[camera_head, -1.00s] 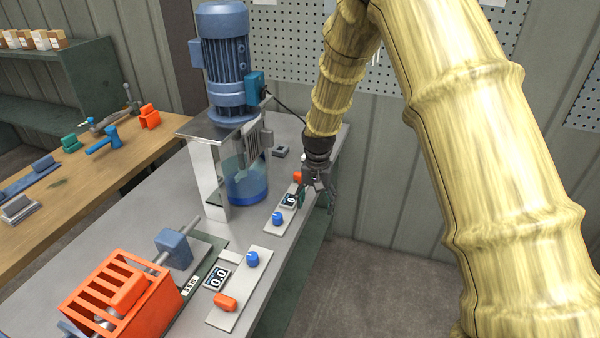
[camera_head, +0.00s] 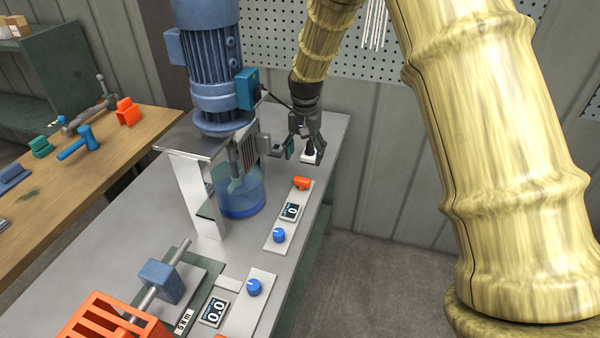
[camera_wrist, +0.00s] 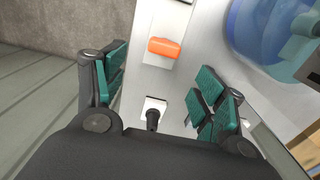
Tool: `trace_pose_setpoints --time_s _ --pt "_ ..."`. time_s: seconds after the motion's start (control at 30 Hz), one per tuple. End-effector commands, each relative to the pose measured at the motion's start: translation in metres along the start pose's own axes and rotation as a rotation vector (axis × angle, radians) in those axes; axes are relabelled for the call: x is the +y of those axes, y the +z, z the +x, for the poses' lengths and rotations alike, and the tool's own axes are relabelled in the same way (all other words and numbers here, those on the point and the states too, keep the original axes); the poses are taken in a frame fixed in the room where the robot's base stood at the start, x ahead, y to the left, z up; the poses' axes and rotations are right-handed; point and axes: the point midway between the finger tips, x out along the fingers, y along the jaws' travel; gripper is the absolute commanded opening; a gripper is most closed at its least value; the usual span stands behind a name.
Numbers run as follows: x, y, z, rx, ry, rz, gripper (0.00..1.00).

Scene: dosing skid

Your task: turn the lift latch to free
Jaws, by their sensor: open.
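A small black handle (camera_wrist: 153,118) stands on a white square plate (camera_wrist: 150,105) in the wrist view; it looks like the lift latch, though no marking on it is readable. The plate also shows in the head view (camera_head: 309,159), under my gripper (camera_head: 305,149). My gripper is open, its green-padded fingers standing apart to either side of the handle in the wrist view (camera_wrist: 160,85). No contact with the handle is visible. The lower part of my wrist hides some of the area below the handle.
An orange knob (camera_head: 302,183), a small display (camera_head: 291,211) and a blue dial (camera_head: 279,235) sit on a panel nearer the camera. The blue motor (camera_head: 208,60) stands over a blue vessel (camera_head: 241,195) to the left. Open floor lies right of the bench.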

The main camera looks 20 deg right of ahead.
Motion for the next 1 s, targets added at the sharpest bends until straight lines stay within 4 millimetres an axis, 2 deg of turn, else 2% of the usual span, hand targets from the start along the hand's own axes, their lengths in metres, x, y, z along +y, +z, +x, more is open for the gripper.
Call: trace_pose_setpoints --time_s 0.2,0.6,0.8,1.0 --pt "-0.009 0.003 0.029 -0.002 0.001 -0.011 0.71" --pt "-0.006 0.003 0.081 -0.002 0.000 -0.008 0.71" --pt "-0.006 0.002 0.095 -0.001 0.000 -0.008 0.71" --pt "-0.005 0.002 0.098 0.000 -0.001 -0.007 0.71"
